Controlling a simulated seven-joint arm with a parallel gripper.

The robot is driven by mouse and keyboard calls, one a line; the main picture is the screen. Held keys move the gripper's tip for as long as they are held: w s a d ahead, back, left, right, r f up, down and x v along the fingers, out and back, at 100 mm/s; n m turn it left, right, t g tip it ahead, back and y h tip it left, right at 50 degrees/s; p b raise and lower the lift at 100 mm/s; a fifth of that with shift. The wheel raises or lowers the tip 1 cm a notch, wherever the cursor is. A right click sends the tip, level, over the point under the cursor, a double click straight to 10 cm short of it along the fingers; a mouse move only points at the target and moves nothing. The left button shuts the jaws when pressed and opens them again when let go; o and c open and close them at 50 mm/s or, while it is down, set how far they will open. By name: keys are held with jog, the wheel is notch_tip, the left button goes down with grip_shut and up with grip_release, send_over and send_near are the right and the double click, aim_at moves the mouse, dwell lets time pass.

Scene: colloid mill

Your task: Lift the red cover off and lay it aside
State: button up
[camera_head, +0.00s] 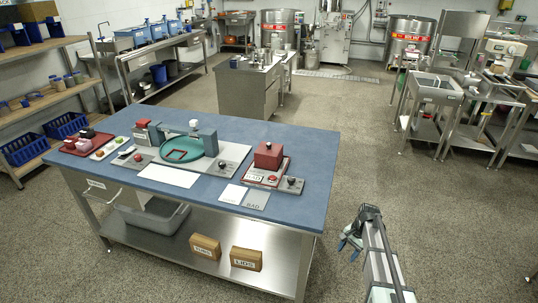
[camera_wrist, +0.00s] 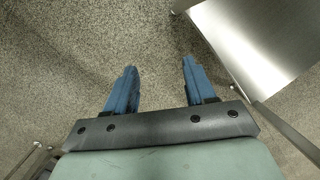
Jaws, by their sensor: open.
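A red block-shaped cover (camera_head: 268,155) sits on a small red-edged station (camera_head: 262,181) at the right part of the blue worktable (camera_head: 310,160). It looks closed down on the station; what is under it is hidden. My gripper (camera_head: 347,240) is off the table's right side, over the floor, well apart from the cover. In the wrist view my gripper (camera_wrist: 157,75) shows two blue fingers spread apart with nothing between them. The cover is not in the wrist view.
A teal round plate with a red frame (camera_head: 187,148) and a grey-and-red device stand left of the cover. White and grey cards (camera_head: 233,194) lie in front of it. A red tray (camera_head: 80,145) is at the far left. Bare blue tabletop shows along the right edge.

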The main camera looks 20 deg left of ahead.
jog(key=w+a+r+m+t+y, duration=0.1)
jog(key=w+a+r, duration=0.2)
jog(key=w+r, duration=0.55)
jog(key=w+a+r+m+t, duration=0.1)
jog(key=w+a+r, duration=0.35)
jog(key=r, duration=0.65)
jog(key=w+a+r+m+y, duration=0.1)
jog(key=w+a+r, duration=0.2)
jog(key=w+r, duration=0.55)
jog(key=a+r+m, duration=0.2)
jog(key=a+r, duration=0.3)
jog(key=a, duration=0.3)
jog(key=a+r+m+g+h, duration=0.1)
jog(key=a+r+m, duration=0.1)
jog(key=a+r, duration=0.55)
jog(key=a+r+m, duration=0.2)
jog(key=a+r, duration=0.1)
jog(key=a, duration=0.7)
send_over(270, 144)
jog(key=d, duration=0.1)
notch_tip(270, 144, down, 7)
jog(key=shift+d+r, duration=0.1)
jog(key=shift+r, duration=0.05)
jog(key=shift+w+x, duration=0.15)
jog(key=shift+x, duration=1.25)
jog(key=shift+w+x, duration=0.15)
jog(key=shift+x, duration=1.25)
grip_shut()
